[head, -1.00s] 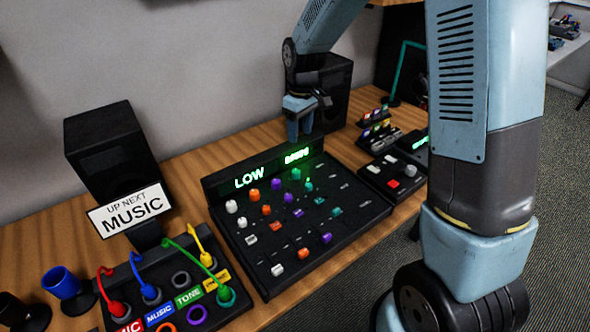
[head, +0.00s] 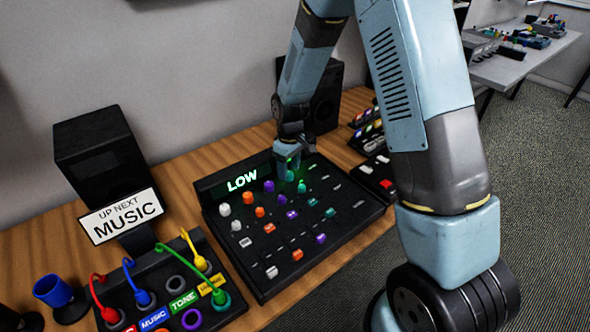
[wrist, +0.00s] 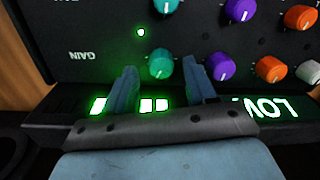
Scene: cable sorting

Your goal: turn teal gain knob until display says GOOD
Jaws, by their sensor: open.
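The teal gain knob (wrist: 161,63) shows in the wrist view beside an upside-down GAIN label. My gripper (wrist: 160,72) is open, with one fingertip on each side of the knob in that view. I cannot tell whether the fingers touch it or how far down they reach. In the head view my gripper (head: 289,170) is over the far edge of the mixer panel (head: 262,285), largely hiding the gain knob. The display (head: 242,181) reads LOW in green; its right part is hidden by my gripper. LOW also shows upside down in the wrist view (wrist: 270,107).
A second teal knob (wrist: 165,5) and a purple knob (wrist: 220,66) are close to the gain knob. A black speaker (head: 105,160) and an UP NEXT MUSIC sign (head: 120,215) stand left. A patch box with coloured cables (head: 165,275) is at the front left.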

